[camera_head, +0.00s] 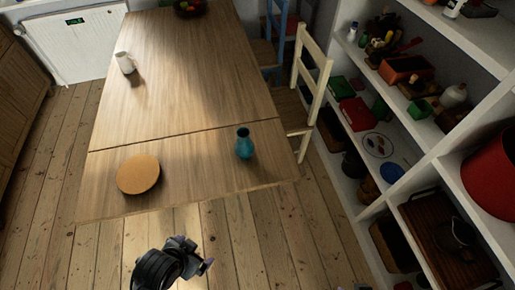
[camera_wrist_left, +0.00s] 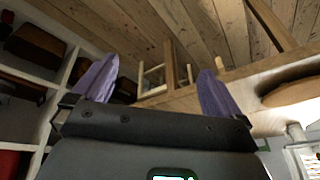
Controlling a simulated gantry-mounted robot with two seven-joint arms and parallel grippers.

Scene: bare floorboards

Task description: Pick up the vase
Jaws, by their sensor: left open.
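The teal vase (camera_head: 244,143) stands upright on the near right part of the wooden table (camera_head: 190,90) in the head view. I cannot make it out in the left wrist view. My left gripper (camera_head: 197,254) is in front of the table's near edge, over the floor, apart from the vase and to its lower left in the picture. In the left wrist view its two purple fingers (camera_wrist_left: 158,70) are spread wide with nothing between them.
A round cork-coloured board (camera_head: 138,175) lies left of the vase. A white jug (camera_head: 125,63) and a dark bowl (camera_head: 189,7) stand farther back. A wooden chair (camera_head: 313,85) is beside the table's right side. Loaded white shelves (camera_head: 440,150) line the right. The tabletop around the vase is clear.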

